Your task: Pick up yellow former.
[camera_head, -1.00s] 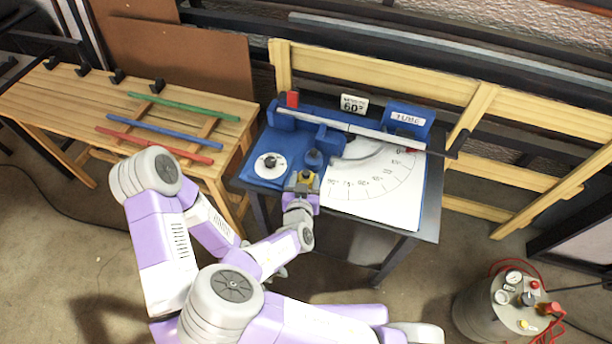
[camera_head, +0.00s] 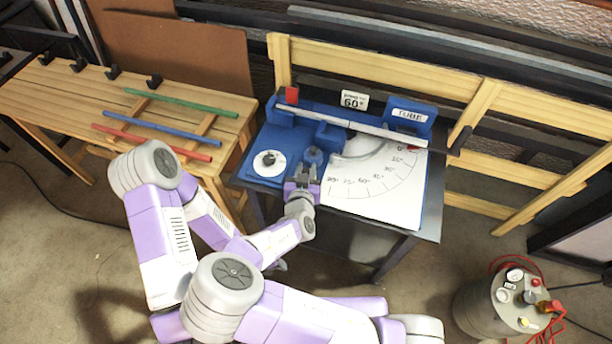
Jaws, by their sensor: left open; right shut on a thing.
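My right gripper (camera_head: 304,174) is at the front edge of the blue bending jig (camera_head: 252,176), just below a round blue post (camera_head: 312,157). It is shut on the yellow former, which its jaws and wrist hide now; yellow showed between the jaws a second ago. I cannot tell whether the former touches the jig. My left gripper (camera_head: 278,265) is lower, in front of the jig table, mostly hidden behind my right forearm. It is open and appears empty.
A white angle chart (camera_head: 385,190) lies right of the gripper. A metal lath (camera_head: 375,131) spans the jig's back. Green (camera_head: 180,102), blue (camera_head: 165,128) and red (camera_head: 150,142) laths lie on the left wooden bench. A pressure tank (camera_head: 490,310) stands at the lower right.

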